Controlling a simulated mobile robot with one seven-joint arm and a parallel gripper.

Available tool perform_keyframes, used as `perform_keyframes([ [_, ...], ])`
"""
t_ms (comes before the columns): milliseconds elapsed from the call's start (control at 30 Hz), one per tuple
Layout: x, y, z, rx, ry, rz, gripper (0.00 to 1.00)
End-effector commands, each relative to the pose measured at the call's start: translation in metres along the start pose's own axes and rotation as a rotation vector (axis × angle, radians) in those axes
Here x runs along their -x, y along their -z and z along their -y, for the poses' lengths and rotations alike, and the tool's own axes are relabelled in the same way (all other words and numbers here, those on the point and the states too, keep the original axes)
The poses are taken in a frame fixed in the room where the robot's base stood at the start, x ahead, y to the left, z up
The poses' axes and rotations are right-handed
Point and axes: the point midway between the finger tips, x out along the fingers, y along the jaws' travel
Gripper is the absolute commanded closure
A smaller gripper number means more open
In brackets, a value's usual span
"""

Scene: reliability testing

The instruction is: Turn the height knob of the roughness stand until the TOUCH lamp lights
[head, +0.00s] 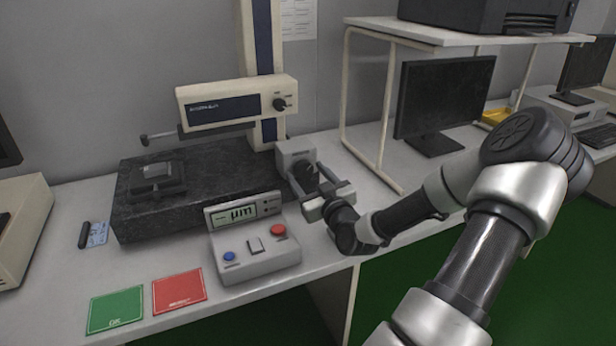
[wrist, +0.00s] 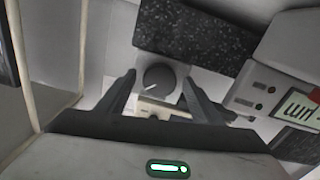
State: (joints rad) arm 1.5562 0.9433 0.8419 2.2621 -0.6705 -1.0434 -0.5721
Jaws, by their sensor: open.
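The roughness stand has a dark granite base (head: 185,212) and a tall column. The height knob (wrist: 158,78), a dark round dial with a white pointer line toward the lower left, sits on a grey box (head: 295,152) at the base's right end. My gripper (head: 327,186) is at this box; in the wrist view its open fingers (wrist: 158,92) stand left and right of the knob, with gaps visible. Contact is not visible. The display unit (head: 243,212) reads µm.
A control box (head: 255,262) with blue and red buttons stands in front of the base. The drive unit (head: 238,102) with its probe hangs above the base. A shelf frame (head: 347,100) and a monitor (head: 440,98) stand to the right. Green and red mats lie front left.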

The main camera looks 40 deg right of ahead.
Motion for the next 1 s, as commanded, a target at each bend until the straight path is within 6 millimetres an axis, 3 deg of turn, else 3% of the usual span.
perform_keyframes([
  [67, 0.0002, -0.0001, 0.0000, 0.000, 0.000, 0.000, 0.43],
  [300, 0.0005, -0.0002, -0.0001, 0.000, 0.000, 0.000, 0.81],
  [667, 0.0007, 0.0004, -0.0001, -0.062, 0.000, 0.002, 0.81],
  [1000, 0.0008, 0.0019, 0.0006, -0.316, 0.001, 0.002, 0.81],
])
